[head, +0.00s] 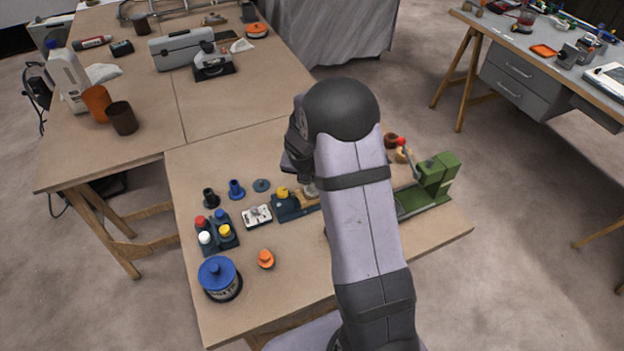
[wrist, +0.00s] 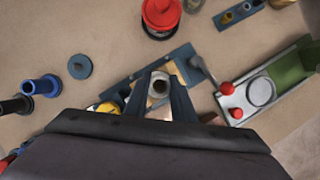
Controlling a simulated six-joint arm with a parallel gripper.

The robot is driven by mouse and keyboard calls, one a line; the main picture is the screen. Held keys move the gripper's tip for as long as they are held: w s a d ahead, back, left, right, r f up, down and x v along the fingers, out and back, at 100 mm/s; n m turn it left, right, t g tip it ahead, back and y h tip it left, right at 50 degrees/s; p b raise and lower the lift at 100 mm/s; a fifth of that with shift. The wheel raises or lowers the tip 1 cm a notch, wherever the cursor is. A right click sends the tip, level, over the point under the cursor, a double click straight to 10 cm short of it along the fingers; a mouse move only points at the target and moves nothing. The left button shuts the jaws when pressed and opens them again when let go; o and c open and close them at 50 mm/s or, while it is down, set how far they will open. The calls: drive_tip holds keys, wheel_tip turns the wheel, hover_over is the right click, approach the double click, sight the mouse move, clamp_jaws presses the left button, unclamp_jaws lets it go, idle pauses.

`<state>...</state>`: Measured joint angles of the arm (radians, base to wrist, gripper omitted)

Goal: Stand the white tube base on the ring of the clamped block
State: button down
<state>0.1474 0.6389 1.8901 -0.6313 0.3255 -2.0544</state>
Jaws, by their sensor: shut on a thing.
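My gripper (wrist: 160,92) is shut on the white tube base, a pale round piece with a dark hole (wrist: 159,86), seen from above in the wrist view. In the head view the pale tube base (head: 309,190) shows just left of my arm, low over the bench. A light wooden block (wrist: 173,69) lies in a long blue holder (wrist: 181,54) under and behind my fingers. The holder (head: 287,211) also shows in the head view. The ring of the block is hidden behind the gripper and tube. I cannot tell whether the tube touches the block.
Beside the holder is a green vise-like tool (wrist: 291,71) with a grey bed and red knobs. A red round part (wrist: 160,14), blue disc (wrist: 80,66) and blue spool (wrist: 42,86) stand nearby. A blue-lidded pot (head: 219,278) is front left.

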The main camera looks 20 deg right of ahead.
drive_tip(key=shift+f+b, duration=0.45)
drive_tip(key=shift+f, duration=0.2)
drive_tip(key=c, duration=1.8)
unclamp_jaws()
drive_tip(key=shift+o, duration=0.2)
drive_tip(key=shift+r, duration=0.1)
drive_tip(key=p+v, duration=0.8)
drive_tip(key=v, duration=0.3)
